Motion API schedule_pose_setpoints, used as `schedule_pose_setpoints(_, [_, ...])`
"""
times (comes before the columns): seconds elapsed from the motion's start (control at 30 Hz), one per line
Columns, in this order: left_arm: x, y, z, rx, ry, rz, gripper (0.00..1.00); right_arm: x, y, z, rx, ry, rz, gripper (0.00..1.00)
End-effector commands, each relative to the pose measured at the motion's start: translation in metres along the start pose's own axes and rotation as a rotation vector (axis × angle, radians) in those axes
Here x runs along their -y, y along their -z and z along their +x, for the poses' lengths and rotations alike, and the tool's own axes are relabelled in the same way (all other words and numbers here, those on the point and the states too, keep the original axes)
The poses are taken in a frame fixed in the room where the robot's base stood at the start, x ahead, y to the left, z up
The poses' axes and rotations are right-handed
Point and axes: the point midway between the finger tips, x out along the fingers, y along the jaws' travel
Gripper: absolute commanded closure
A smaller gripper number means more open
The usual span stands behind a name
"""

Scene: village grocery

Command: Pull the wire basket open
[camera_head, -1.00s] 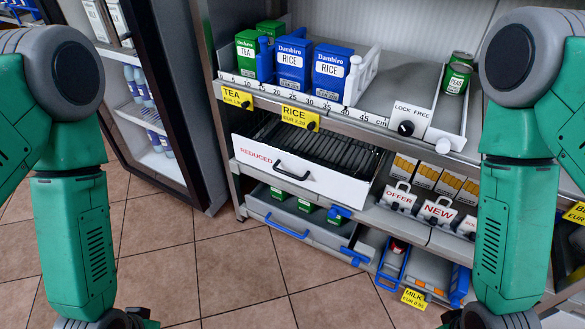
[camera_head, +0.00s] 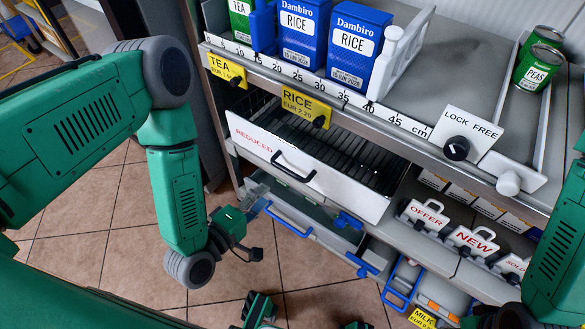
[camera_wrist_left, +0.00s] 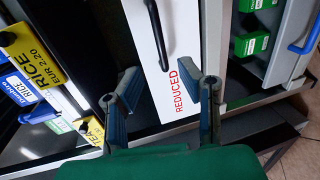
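The wire basket (camera_head: 348,156) is black wire with a white front panel marked REDUCED and a black bar handle (camera_head: 292,166). It sits in the middle shelf level, its wires showing behind the front. My left gripper (camera_head: 260,203) is low and left of the panel, beside the lower tray in the head view. In the left wrist view its two fingers (camera_wrist_left: 158,74) are spread and empty, with the REDUCED panel (camera_wrist_left: 172,82) beyond them and the handle (camera_wrist_left: 157,34) above. The fingers appear apart from the handle. My right gripper is out of the picture; only part of its arm shows.
A lower tray with a blue handle (camera_head: 290,220) lies under the basket. Above stand blue rice boxes (camera_head: 357,45), price tags and a LOCK FREE divider (camera_head: 465,138). OFFER and NEW signs (camera_head: 472,243) are to the right. Tiled floor (camera_head: 110,215) is free at left.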

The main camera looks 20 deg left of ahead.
Motion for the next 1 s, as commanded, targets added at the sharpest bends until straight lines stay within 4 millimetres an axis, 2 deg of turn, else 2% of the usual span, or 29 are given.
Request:
schedule_pose_setpoints(0.1, [0.001,-0.001,0.028,0.002,-0.005,0.003,0.68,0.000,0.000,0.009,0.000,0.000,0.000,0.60])
schedule_pose_setpoints(0.3, [0.002,0.000,0.070,0.001,-0.005,0.004,0.68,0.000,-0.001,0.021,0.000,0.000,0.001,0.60])
schedule_pose_setpoints(0.5, [0.002,0.000,0.100,0.001,-0.002,0.003,0.68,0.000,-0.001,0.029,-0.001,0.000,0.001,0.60])
schedule_pose_setpoints(0.7, [0.001,0.000,0.111,0.001,0.001,0.002,0.68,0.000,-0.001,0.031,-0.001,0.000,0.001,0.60])
schedule_pose_setpoints(0.97, [0.000,0.000,0.111,0.001,0.001,0.002,0.68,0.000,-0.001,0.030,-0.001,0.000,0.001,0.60])
schedule_pose_setpoints(1.0, [0.000,0.000,0.111,0.001,0.001,0.002,0.82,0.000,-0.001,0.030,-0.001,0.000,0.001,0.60])
